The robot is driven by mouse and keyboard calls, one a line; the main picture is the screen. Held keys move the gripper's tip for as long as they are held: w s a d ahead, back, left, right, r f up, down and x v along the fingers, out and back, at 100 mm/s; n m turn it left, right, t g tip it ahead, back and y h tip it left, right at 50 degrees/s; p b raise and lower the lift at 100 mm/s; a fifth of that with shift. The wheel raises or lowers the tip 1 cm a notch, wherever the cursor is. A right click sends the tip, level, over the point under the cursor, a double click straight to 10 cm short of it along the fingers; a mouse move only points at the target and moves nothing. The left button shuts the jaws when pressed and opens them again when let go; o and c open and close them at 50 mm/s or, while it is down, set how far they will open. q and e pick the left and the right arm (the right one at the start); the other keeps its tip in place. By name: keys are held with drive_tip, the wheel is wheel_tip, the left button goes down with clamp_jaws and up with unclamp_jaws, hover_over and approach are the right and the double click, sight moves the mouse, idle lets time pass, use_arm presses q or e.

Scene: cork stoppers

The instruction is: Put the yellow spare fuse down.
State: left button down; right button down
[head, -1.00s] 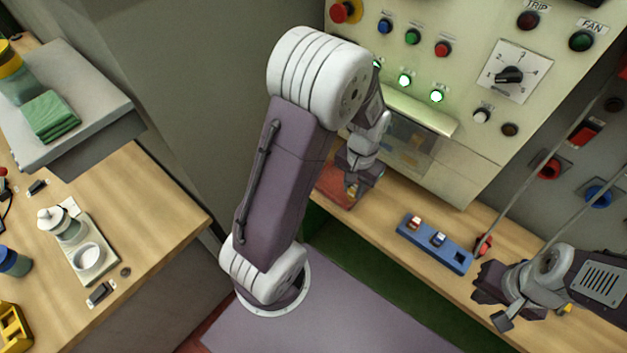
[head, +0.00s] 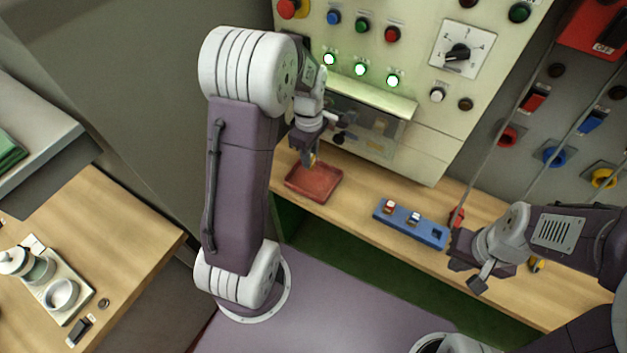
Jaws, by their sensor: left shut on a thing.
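My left gripper (head: 309,160) points down above the red tray (head: 322,194) on the wooden ledge below the control panel. It is shut on the yellow spare fuse (head: 313,161), of which only a small yellowish part shows between the fingers. The fuse appears to be above the tray floor; any contact is hard to tell. My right gripper (head: 468,270) is over the ledge's front edge at the right, with its fingers apart and nothing between them.
A blue fuse block (head: 402,224) right of the tray holds a red fuse (head: 389,207) and a blue fuse (head: 414,218); its right slot looks empty. The control panel (head: 420,140) rises close behind. A red-handled thing (head: 457,216) stands near the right gripper.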

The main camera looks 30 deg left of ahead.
use_arm(q)
drive_tip(key=shift+s+a, duration=0.1)
drive_tip(key=shift+a, duration=0.2)
drive_tip(key=shift+f, duration=0.3)
wheel_tip(320, 180, down, 6)
drive_tip(key=shift+r, duration=0.1)
wheel_tip(320, 180, down, 3)
drive_tip(key=shift+s+r, duration=0.1)
drive_tip(key=shift+s, duration=0.05)
drive_tip(key=shift+f, duration=0.65)
drive_tip(key=c, duration=1.2)
unclamp_jaws()
